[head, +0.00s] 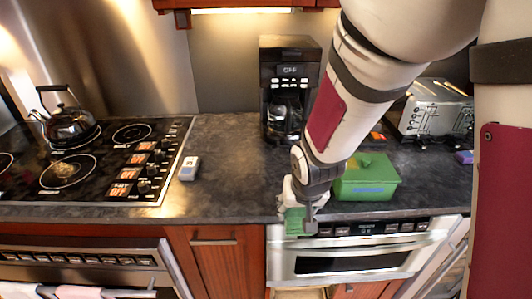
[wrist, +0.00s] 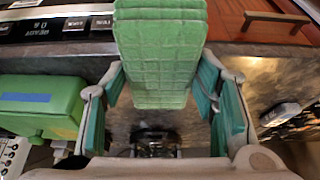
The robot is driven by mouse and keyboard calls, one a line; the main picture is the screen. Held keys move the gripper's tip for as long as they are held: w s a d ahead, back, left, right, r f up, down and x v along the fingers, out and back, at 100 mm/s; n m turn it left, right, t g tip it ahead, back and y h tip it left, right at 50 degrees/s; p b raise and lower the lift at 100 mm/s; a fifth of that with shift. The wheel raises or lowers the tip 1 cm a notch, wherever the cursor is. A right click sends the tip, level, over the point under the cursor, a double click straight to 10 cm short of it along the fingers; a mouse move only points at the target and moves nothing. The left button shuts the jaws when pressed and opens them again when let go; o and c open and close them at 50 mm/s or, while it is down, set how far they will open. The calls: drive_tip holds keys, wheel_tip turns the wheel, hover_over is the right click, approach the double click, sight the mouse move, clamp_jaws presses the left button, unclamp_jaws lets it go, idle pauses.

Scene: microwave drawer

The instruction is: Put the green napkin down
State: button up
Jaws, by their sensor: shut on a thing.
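The green napkin (wrist: 160,55) is a folded, quilted cloth held between the two fingers of my gripper (wrist: 163,88) in the wrist view. In the head view my gripper (head: 303,212) points down at the counter's front edge, above the microwave drawer. The napkin (head: 294,222) shows there as a small green patch, partly hidden by the gripper. I cannot tell whether the napkin touches the counter.
A green lidded box (head: 367,178) stands on the dark counter (head: 235,160) right of my gripper. A coffee maker (head: 290,90) stands behind, with a toaster (head: 435,108) at right. A small white-and-blue item (head: 189,168) lies near the stove (head: 95,160). The counter between is clear.

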drive_tip(key=b, duration=0.1)
hover_over(269, 188)
drive_tip(key=s, duration=0.2)
drive_tip(key=shift+x, duration=0.8)
drive_tip(key=shift+s+f, duration=0.1)
drive_tip(key=shift+f, duration=1.65)
drive_tip(key=shift+f, duration=0.1)
drive_tip(key=o, duration=1)
drive_tip(key=shift+o, duration=0.2)
drive_tip(key=v, duration=1.2)
drive_tip(key=s+d+r+y, duration=0.1)
drive_tip(key=s+d+r, duration=0.9)
drive_tip(key=s+r, duration=0.2)
drive_tip(key=s+d+r, duration=0.1)
drive_tip(key=s+d, duration=0.2)
drive_tip(key=s, duration=0.5)
drive_tip(key=s+d+r+h, duration=0.1)
drive_tip(key=s+d+r, duration=0.1)
drive_tip(key=s, duration=0.6)
drive_tip(key=shift+s+d+t+p, duration=0.3)
drive_tip(key=shift+d+p, duration=0.15)
drive_tip(key=shift+d, duration=0.25)
